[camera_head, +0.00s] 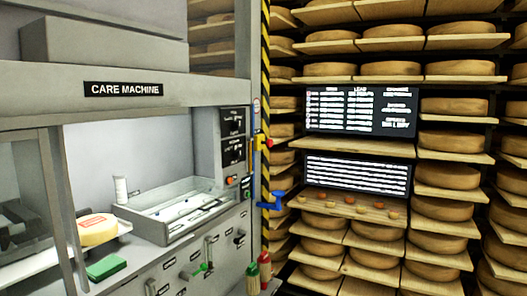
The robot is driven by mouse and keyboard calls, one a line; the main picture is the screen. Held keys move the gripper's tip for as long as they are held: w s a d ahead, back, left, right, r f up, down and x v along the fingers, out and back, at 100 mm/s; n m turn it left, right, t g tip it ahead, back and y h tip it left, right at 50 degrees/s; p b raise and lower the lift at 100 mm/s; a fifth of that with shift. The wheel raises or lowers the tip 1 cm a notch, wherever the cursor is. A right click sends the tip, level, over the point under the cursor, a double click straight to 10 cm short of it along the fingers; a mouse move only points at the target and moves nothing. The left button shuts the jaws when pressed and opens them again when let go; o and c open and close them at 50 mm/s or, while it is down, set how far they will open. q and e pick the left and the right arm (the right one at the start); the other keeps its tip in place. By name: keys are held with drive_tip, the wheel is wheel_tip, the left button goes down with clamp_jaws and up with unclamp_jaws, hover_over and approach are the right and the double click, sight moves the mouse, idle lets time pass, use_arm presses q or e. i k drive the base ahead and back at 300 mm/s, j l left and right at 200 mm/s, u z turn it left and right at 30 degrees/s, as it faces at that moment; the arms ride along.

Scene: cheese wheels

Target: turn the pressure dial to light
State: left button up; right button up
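The grey machine labelled CARE MACHINE (124,89) fills the left half of the head view. Its narrow control panel (208,150) stands at the machine's right end, with two black plates, an upper one (233,121) and a lower one (233,152), whose print is too small to read. Below them are a small orange-red round control (229,181) and a dark one beside it. More small knobs and levers, one of them green (201,269), sit on the lower front. I cannot tell which control is the pressure dial or where it points. Neither gripper shows.
An open tray (150,212) and a white bottle (120,189) are on the machine's worktop. A cheese with a red label (97,229) and a green block (106,267) lie left. A blue crank (275,201) sticks out right of the panel. Cheese shelves (350,145) stand behind.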

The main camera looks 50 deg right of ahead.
sight(236, 154)
drive_tip(key=z, duration=1.5)
drive_tip(key=i+l+u, duration=0.15)
drive_tip(key=i+l, duration=2.35)
